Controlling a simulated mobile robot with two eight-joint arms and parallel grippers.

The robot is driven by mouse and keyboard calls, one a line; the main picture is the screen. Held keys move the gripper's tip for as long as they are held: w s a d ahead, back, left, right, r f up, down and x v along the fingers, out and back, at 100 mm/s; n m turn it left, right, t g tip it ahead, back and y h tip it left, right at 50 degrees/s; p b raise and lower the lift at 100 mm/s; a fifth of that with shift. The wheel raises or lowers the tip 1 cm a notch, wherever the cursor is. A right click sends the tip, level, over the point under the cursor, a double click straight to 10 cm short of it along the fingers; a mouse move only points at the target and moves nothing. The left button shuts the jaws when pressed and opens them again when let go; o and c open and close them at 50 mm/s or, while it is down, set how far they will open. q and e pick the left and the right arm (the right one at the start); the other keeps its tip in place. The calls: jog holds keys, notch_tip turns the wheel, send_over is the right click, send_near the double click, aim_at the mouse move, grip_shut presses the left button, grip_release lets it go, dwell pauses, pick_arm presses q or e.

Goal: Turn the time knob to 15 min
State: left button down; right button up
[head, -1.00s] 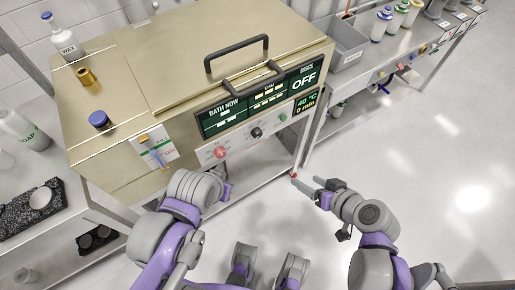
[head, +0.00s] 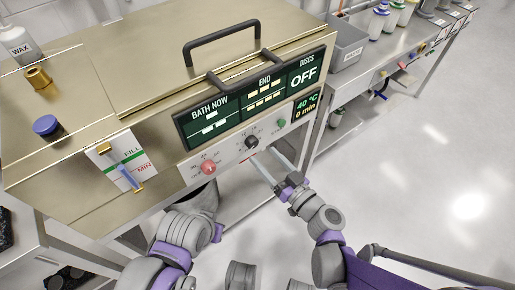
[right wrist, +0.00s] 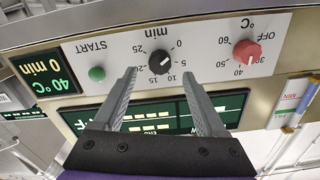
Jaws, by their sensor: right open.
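The time knob (head: 252,142) is a small black dial on the white control strip, between the red temperature knob (head: 208,167) and the green start button (head: 282,124). In the right wrist view the black knob (right wrist: 160,61) appears upside down, ringed by numbers marked min. The display (head: 306,105) reads 40 °C and 0 min. My right gripper (head: 264,157) is open, its fingers pointing at the strip just below the knob. In the wrist view its fingertips (right wrist: 158,78) are spread to either side of the knob, with nothing between them. My left arm is low; its fingers are hidden.
The steel bath has a lid with a black handle (head: 222,47) and a black bar above the panel. A fill gauge (head: 122,160) is at its left. A blue-capped item (head: 47,127) and a brass piece (head: 38,77) stand on top. Open floor lies right.

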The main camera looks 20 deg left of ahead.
aim_at(254, 145)
jog(key=shift+x, duration=2.35)
grip_shut()
